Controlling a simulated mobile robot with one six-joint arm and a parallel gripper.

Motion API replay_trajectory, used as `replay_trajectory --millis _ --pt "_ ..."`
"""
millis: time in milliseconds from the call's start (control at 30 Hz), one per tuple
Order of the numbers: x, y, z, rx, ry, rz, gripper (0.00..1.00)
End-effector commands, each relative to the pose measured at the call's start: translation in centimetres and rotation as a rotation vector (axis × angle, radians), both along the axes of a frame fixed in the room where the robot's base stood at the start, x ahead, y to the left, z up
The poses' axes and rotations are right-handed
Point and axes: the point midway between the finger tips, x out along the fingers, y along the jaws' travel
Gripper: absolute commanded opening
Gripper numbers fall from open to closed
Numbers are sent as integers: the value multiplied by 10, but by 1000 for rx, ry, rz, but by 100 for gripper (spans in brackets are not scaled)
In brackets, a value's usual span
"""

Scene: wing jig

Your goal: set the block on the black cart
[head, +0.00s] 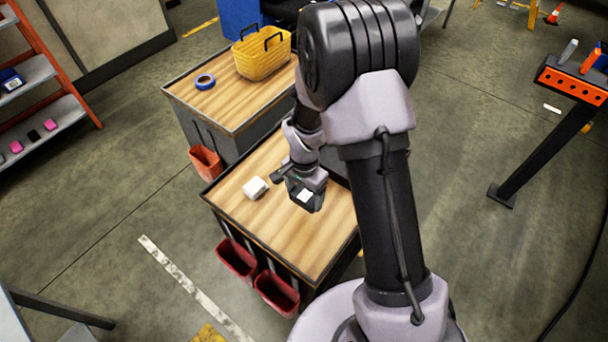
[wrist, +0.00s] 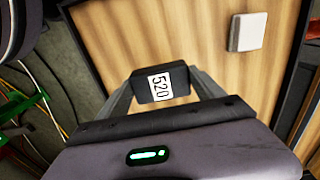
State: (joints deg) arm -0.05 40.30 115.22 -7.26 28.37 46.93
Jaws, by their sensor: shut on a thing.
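My gripper (head: 303,182) is over the near cart (head: 262,222), which has a wooden top and dark sides. In the wrist view my gripper (wrist: 165,100) is shut on a small black block (wrist: 176,92) with a white label reading 520, held between its two grey fingers. In the head view the block (head: 305,205) shows as a dark shape with a white patch at the end of the gripper. Bare wood is behind it. I cannot tell whether it touches the top.
A white box (head: 255,188) lies on the near cart, left of the block. Red bins (head: 277,292) hang on its front side. A second wooden-topped cart (head: 225,110) behind carries a yellow basket (head: 262,55) and blue tape (head: 205,82). Bare wood lies in front of the block.

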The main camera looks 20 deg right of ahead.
Motion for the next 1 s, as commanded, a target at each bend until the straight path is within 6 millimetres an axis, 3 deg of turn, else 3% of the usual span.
replay_trajectory --millis 100,400,767,800,900,1000 --pt "-1 0 -28 0 3 0 4" --pt "0 0 -73 0 1 0 4" --pt "0 0 -78 0 -1 0 4" --pt "0 0 -78 1 -1 0 81" --pt "0 0 -77 1 -1 0 99" --pt "0 0 -77 1 -1 0 99"
